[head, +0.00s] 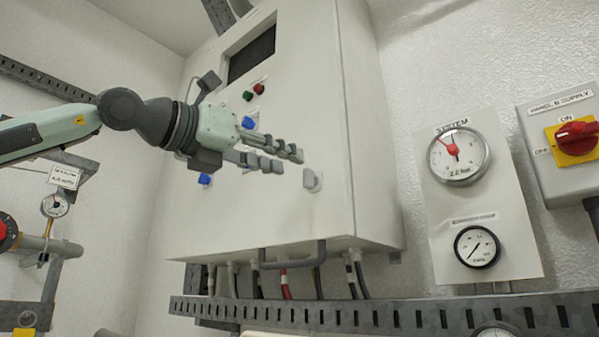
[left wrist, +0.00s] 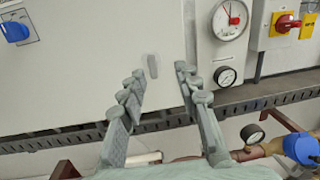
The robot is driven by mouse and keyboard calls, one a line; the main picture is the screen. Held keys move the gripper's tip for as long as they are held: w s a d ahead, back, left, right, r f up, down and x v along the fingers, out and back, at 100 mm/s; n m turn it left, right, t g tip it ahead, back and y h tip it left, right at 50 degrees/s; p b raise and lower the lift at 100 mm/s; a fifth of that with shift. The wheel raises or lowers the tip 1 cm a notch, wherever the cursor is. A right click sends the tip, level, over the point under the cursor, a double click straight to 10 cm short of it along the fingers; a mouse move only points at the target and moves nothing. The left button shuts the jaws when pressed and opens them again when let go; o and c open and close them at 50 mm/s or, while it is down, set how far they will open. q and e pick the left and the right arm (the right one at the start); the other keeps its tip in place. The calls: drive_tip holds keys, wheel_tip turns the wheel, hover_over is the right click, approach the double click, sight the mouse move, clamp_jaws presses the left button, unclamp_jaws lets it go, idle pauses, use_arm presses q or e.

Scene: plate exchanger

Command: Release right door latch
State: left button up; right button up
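The right door latch (head: 312,181) is a small grey handle on the right side of the white cabinet door (head: 250,205). It also shows in the left wrist view (left wrist: 153,66), upright, ahead of my fingers and between their lines. My left gripper (head: 290,159) reaches in from the left in front of the door. Its two fingers are apart with nothing between them. In the head view the fingertips are just left of and above the latch, and they do not appear to touch it. My right gripper is not in either view.
A grey bar handle (head: 291,262) sits at the cabinet's lower edge, with cables below it. A slotted cable tray (head: 400,316) runs underneath. Right of the cabinet are a gauge panel (head: 470,215) and a red rotary switch (head: 577,134). Blue knobs are on the door.

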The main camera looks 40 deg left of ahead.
sight(304, 175)
use_arm(q)
drive_tip(key=w+y, duration=0.1)
drive_tip(key=w, duration=0.2)
drive_tip(key=w+y+p, duration=0.1)
drive_tip(key=w, duration=0.2)
drive_tip(key=shift+w+f+n+g+p, duration=0.15)
drive_tip(key=shift+w+n+g+p, duration=0.15)
drive_tip(key=shift+w, duration=0.1)
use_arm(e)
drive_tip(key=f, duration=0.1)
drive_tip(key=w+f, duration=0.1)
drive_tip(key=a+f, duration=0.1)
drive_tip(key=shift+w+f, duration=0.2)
use_arm(q)
drive_tip(key=shift+c, duration=0.3)
clamp_jaws()
